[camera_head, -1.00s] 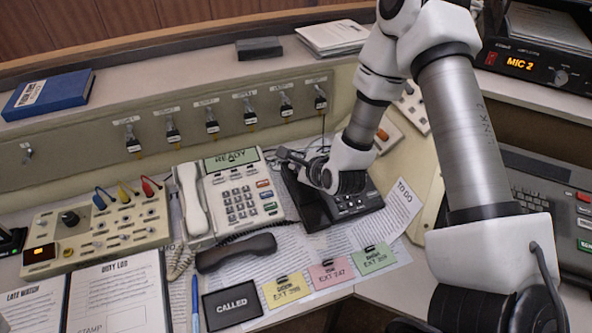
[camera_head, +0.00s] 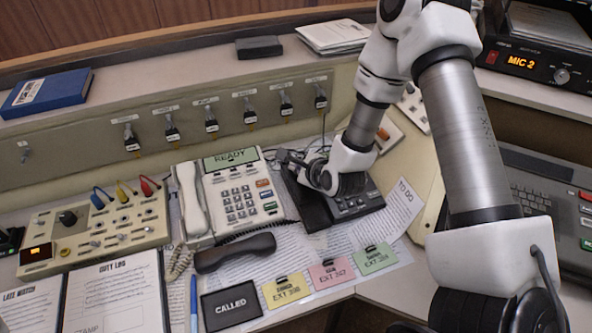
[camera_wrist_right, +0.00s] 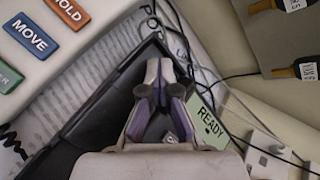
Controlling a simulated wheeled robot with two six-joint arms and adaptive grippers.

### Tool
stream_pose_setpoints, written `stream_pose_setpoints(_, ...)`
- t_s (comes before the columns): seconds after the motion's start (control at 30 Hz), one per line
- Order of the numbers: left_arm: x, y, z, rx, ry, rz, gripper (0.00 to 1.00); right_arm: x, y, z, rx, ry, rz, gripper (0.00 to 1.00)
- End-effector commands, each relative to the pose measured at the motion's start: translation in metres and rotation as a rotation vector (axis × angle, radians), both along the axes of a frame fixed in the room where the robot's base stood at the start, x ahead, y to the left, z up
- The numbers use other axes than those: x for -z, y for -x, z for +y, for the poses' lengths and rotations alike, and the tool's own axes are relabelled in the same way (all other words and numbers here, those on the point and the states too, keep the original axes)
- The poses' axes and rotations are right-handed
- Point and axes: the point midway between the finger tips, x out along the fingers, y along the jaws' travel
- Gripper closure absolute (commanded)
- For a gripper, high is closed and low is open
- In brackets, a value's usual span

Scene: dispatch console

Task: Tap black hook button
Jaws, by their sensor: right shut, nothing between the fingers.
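The black desk phone base (camera_head: 312,212) sits right of the white phone, its rear partly hidden by my right gripper. It also shows in the right wrist view as a dark angled body (camera_wrist_right: 95,115). My right gripper (camera_head: 287,156) is shut and empty, over the rear left part of this base. Its closed fingertips show in the wrist view (camera_wrist_right: 159,68) above the dark body; I cannot tell whether they touch it. I cannot make out the black hook button, which may be behind the gripper. The black handset (camera_head: 235,252) lies off the base, in front of the white phone. My left gripper is out of view.
The white phone (camera_head: 240,205) stands close on the left, its coloured buttons near my gripper. A switch panel (camera_head: 100,235) is farther left. Coloured extension cards (camera_head: 331,273) and a TO DO sheet (camera_head: 403,209) lie in front and right. Cables (camera_wrist_right: 195,60) run behind the base.

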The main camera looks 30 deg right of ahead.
Motion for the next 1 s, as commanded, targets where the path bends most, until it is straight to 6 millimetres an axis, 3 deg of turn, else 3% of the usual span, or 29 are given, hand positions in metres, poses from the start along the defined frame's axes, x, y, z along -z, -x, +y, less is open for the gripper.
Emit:
stream_pose_setpoints(0.47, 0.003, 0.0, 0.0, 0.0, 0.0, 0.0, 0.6, 0.005, 0.001, 0.0, 0.001, -0.001, 0.007, 1.0)
stream_pose_setpoints(0.8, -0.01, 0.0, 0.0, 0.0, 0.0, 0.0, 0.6, -0.014, 0.002, -0.001, 0.001, -0.002, 0.004, 1.0)
stream_pose_setpoints(1.0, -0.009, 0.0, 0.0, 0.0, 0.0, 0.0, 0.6, -0.015, 0.003, -0.001, 0.001, -0.001, 0.003, 1.0)
